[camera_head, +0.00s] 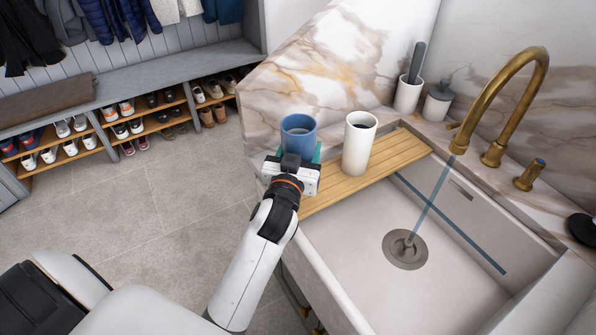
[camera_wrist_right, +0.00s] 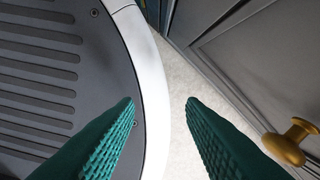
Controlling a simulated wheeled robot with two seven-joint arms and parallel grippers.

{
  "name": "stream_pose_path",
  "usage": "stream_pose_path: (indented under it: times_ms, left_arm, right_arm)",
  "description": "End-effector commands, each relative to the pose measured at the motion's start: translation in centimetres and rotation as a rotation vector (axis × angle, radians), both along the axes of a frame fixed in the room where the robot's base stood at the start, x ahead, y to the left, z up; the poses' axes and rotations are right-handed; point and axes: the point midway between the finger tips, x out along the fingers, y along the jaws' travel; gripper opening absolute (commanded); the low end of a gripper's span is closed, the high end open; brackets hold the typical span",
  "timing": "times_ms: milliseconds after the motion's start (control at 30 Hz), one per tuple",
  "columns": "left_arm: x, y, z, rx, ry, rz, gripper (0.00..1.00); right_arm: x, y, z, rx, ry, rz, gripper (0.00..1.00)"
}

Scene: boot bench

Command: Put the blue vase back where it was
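The blue vase (camera_head: 299,133) is upright at the left end of the wooden board, in the head view. It is open at the top. My left gripper (camera_head: 298,153) is at the vase, with a teal finger against each side, and looks shut on it. The gripper body hides the vase's lower part, so I cannot tell whether its base touches the surface below. My right gripper (camera_wrist_right: 160,103) is open and empty in the right wrist view, away from the vase.
A white cup (camera_head: 359,143) stands on the wooden board (camera_head: 398,157), just right of the vase. Water runs from the brass faucet (camera_head: 500,90) into the sink (camera_head: 350,255). A brush holder (camera_head: 407,95) and soap bottle (camera_head: 438,101) stand behind. A brass knob (camera_wrist_right: 288,142) is near my right gripper.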

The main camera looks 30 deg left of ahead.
Motion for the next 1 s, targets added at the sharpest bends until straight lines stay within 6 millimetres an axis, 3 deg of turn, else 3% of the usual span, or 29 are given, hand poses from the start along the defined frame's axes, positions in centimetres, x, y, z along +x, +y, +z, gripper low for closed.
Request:
stream_pose_path:
  times_ms: [400, 833, 867, 1000]
  left_arm:
    - [0.0, 0.0, -4.4, -0.001, -0.005, -0.001, 0.17]
    - [0.0, 0.0, -5.0, 0.000, -0.006, -0.001, 0.17]
    - [0.0, 0.0, -5.1, 0.000, -0.002, 0.000, 0.61]
    - [0.0, 0.0, -5.1, -0.001, -0.001, 0.000, 0.80]
  right_arm:
    - [-0.1, 0.0, -1.1, 0.001, 0.002, 0.000, 0.36]
    - [-0.2, 0.0, -1.4, 0.001, 0.002, 0.000, 0.36]
    - [-0.2, 0.0, -1.4, 0.001, 0.002, 0.000, 0.36]
    - [-0.2, 0.0, -1.3, 0.001, 0.002, 0.000, 0.36]
